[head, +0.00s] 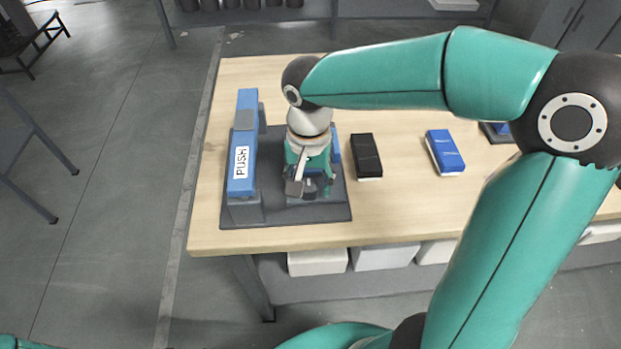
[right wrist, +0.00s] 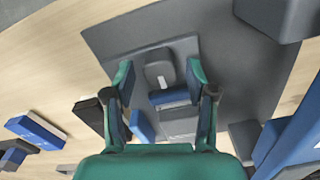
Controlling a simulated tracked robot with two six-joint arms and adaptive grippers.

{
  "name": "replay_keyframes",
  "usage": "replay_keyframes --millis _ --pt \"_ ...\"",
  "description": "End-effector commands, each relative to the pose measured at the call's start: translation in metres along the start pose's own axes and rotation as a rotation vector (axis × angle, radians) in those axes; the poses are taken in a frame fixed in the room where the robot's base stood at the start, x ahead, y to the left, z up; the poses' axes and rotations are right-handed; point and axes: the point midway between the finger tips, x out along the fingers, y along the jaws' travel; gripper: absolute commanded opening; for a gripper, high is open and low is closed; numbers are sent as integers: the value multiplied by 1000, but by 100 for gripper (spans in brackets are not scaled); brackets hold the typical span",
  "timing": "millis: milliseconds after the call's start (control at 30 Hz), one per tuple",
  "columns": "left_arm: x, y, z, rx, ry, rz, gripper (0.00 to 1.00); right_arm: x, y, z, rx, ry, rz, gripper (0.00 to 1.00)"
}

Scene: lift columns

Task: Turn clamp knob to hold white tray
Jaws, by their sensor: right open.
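A dark grey fixture plate (head: 285,213) lies on the left end of the wooden table. On its left side stands a blue bar (head: 243,125) with a white "PUSH" label. My right gripper (head: 310,187) is over the plate, right of the bar. The right wrist view shows its two fingers (right wrist: 160,86) apart, with nothing gripped. Between them shows a dark rounded piece (right wrist: 158,70) with a pale mark, perhaps the clamp knob; contact cannot be told. A blue piece (right wrist: 170,96) is just below it. I cannot make out a white tray on the fixture. My left gripper is out of view.
A black block (head: 366,155) and a blue block (head: 444,150) lie on the table (head: 400,205) to the right of the plate. White boxes (head: 317,262) sit on a shelf below. The table's left edge is close to the plate.

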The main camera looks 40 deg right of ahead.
Motion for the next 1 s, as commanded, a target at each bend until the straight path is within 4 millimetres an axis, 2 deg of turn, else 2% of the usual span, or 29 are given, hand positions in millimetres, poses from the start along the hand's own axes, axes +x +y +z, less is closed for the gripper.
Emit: replay_keyframes --millis 33,533,1000 --pt "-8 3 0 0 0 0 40 -10 0 0 0 1 -1 56" --pt "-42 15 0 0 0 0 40 -54 0 0 -1 1 -1 56" --pt "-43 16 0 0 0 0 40 -57 0 0 0 1 -1 56"
